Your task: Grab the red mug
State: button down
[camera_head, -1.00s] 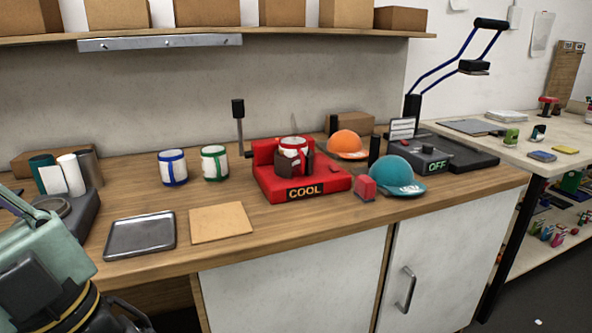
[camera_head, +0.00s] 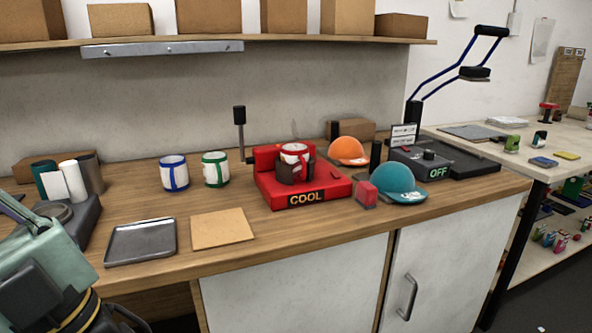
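The red mug (camera_head: 296,152) is white with red bands and a red rim. It stands in the dark brown cradle of a red press (camera_head: 305,198) labelled "COOL", which hides its lower part. My arm is at the lower left, well away from the mug. A black part at the bottom edge there looks like part of my gripper (camera_head: 122,317). Its fingertips are cut off by the frame, so I cannot see whether it is open or shut. Nothing of mine touches the mug.
A blue-banded mug (camera_head: 173,174) and a green-banded mug (camera_head: 215,169) stand left of the press. An orange cap (camera_head: 347,151) and a teal cap (camera_head: 400,183) lie right of it. A grey tray (camera_head: 141,242) and a tan board (camera_head: 222,229) lie in front. A lever (camera_head: 239,133) stands behind.

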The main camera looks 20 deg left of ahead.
aim_at(296, 154)
jog(key=i+u, duration=0.1)
jog(key=i, duration=0.9)
jog(key=l, duration=0.1)
